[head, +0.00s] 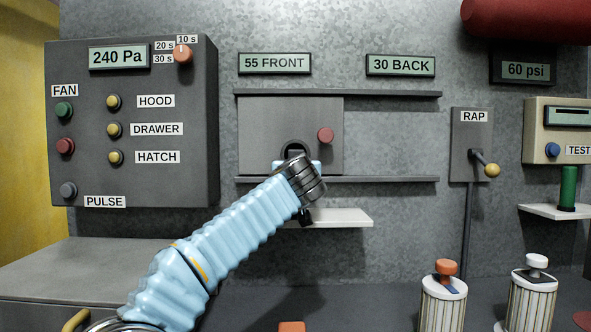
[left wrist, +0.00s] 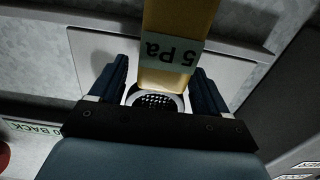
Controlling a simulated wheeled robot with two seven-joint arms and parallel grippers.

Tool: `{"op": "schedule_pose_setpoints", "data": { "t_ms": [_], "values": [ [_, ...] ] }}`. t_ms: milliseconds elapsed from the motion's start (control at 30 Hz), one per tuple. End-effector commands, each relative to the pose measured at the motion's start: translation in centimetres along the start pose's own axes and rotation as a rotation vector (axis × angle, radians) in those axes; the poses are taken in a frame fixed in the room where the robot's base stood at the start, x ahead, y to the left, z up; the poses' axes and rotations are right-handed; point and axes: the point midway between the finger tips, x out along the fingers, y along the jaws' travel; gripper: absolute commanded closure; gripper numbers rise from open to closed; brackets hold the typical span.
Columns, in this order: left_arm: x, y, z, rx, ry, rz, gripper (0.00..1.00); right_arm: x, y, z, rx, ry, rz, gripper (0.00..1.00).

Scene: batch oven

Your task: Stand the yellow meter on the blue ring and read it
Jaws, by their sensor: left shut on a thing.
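The yellow meter (left wrist: 170,75) is between the fingers of my left gripper (left wrist: 158,88), which is shut on it. Its small display reads 5 Pa, upside down in the left wrist view, and a round dark grille shows at one end. In the head view my left gripper (head: 297,167) is in front of the grey sliding panel, above the white shelf (head: 345,217). There the meter's yellow body is hidden behind my gripper and arm. I do not make out the blue ring in either view. My right gripper is not in view.
The wall display (head: 119,57) reads 240 Pa above several buttons. A grey panel (head: 260,125) with a red knob sits between two rails (head: 400,180). At right are the RAP lever (head: 491,170) and TEST box (head: 545,115). Striped canisters (head: 443,305) stand at lower right.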

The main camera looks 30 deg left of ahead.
Motion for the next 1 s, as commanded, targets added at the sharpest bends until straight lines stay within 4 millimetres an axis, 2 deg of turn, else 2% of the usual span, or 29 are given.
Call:
{"op": "schedule_pose_setpoints", "data": {
  "t_ms": [500,533,667,700,900,1000],
  "values": [
    [-0.01,-0.01,0.81,0.001,0.000,0.000,0.65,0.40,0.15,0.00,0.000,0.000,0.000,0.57],
    [-0.01,-0.01,0.80,0.000,0.000,0.000,0.22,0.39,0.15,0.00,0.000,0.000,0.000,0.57],
    [0.00,-0.01,0.77,0.000,0.000,0.000,0.02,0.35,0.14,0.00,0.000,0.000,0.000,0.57],
    [0.00,-0.01,0.76,0.000,0.000,0.000,0.00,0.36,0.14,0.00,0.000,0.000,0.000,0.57],
    [-0.05,0.00,0.82,0.000,-0.001,0.000,0.00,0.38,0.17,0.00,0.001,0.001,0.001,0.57],
    [-0.69,-0.03,0.79,-0.001,0.000,0.000,0.00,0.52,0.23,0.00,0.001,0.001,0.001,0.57]
  ]
}}
